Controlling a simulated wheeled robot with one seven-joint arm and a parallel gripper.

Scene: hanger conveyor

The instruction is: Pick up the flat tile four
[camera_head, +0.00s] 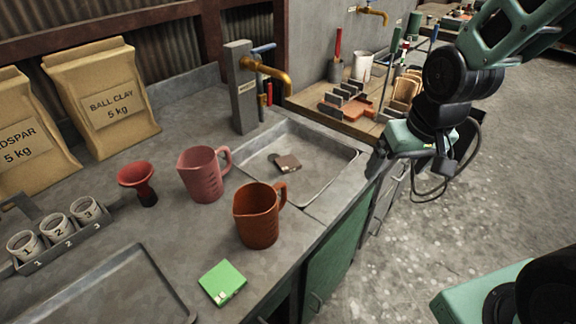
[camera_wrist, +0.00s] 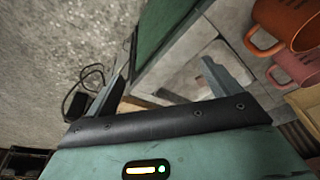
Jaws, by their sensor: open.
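I cannot make out a tile marked four in either view. Small terracotta-coloured flat pieces (camera_head: 345,112) lie by a grey slotted rack (camera_head: 343,96) on the wooden bench at the back, too small to read. My gripper (camera_head: 374,168) hangs in front of the counter edge, right of the sink, partly hidden by its own body. In the wrist view my gripper (camera_wrist: 167,68) has its two fingers spread apart, with nothing between them. Beyond them are the counter edge and part of the sink.
The metal sink (camera_head: 330,185) holds a small brown piece (camera_head: 288,163). A tap (camera_head: 268,72) rises behind the sink.

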